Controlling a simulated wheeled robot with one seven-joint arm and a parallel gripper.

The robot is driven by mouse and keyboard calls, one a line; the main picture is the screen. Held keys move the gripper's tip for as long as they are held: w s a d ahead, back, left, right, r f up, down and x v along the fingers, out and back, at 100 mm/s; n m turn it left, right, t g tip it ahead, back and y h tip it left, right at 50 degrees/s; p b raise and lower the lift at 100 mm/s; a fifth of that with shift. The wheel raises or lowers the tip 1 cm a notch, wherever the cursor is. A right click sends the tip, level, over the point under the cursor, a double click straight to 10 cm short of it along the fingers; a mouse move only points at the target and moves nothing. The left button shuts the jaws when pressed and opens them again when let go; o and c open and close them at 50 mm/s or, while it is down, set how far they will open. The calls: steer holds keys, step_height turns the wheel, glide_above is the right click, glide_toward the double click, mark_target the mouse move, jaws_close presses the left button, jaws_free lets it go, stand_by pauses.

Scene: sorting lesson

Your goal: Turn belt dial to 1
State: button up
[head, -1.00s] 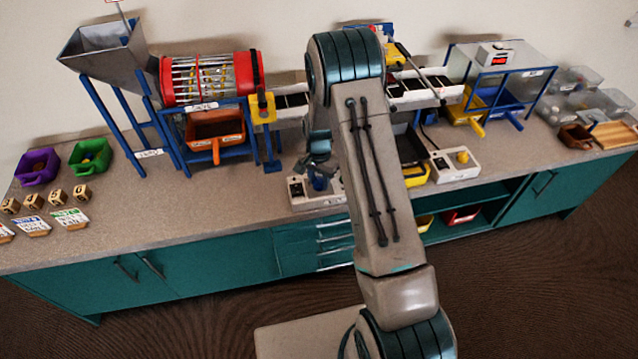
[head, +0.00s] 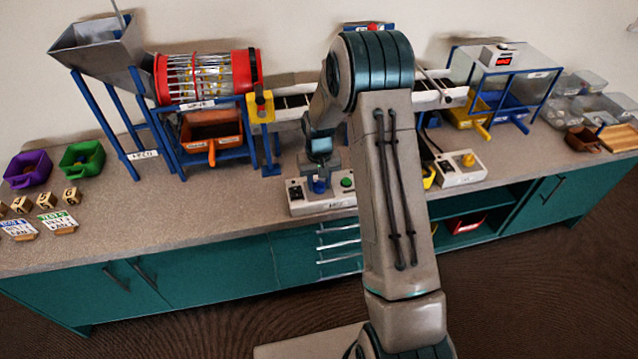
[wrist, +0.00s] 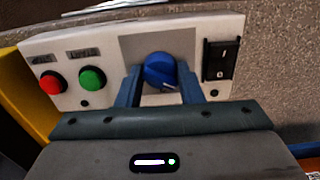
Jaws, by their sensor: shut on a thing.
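The blue belt dial (wrist: 160,70) is on a white control box (wrist: 215,35) with a small pale mark on its lower side; which number it points to I cannot tell. My gripper (wrist: 161,84) has its two blue fingers on either side of the dial, shut on it. In the head view my gripper (head: 319,168) reaches down onto the dial (head: 319,186) on the box (head: 300,207). A green button (wrist: 92,78), a red button (wrist: 51,83) and a black rocker switch (wrist: 221,59) share the panel.
A red-ended drum (head: 205,78) and an orange bin (head: 211,130) stand to the left. A second box with a yellow knob (head: 468,160) lies to the right. My arm hides part of the counter and conveyor.

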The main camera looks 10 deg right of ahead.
mark_target(319, 182)
stand_by(0.3)
steer(key=o, duration=1)
steer(key=shift+c, duration=0.2)
step_height(319, 182, up, 14)
steer(key=shift+b, duration=0.35)
steer(key=shift+f, duration=0.1)
